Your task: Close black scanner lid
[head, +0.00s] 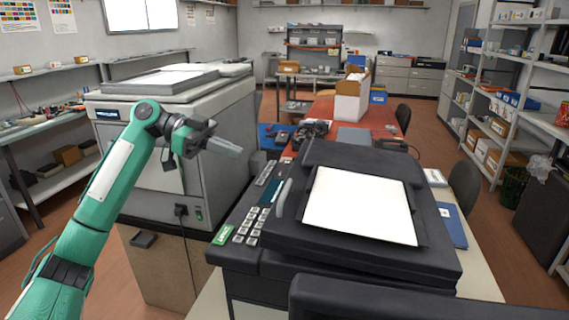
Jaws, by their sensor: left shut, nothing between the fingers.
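The black scanner (330,262) stands at front right, with a keypad (247,225) on its left side. Its black top (432,232) lies low and about level, framing a bright white panel (360,205). I cannot tell from this view whether the panel is on the lid or under it, so the lid's exact position is unclear. A curved grey handle-like piece (283,198) is beside the panel's left edge. My left gripper (238,150) is shut and empty, above and left of the scanner, apart from it. My right gripper is not in view.
A large grey copier (225,125) stands behind my left arm. A red table (320,110) with a white box (351,98) is beyond the scanner. A blue folder (452,225) lies right of it. A dark slab (420,303) fills the bottom foreground. Shelves line the right wall.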

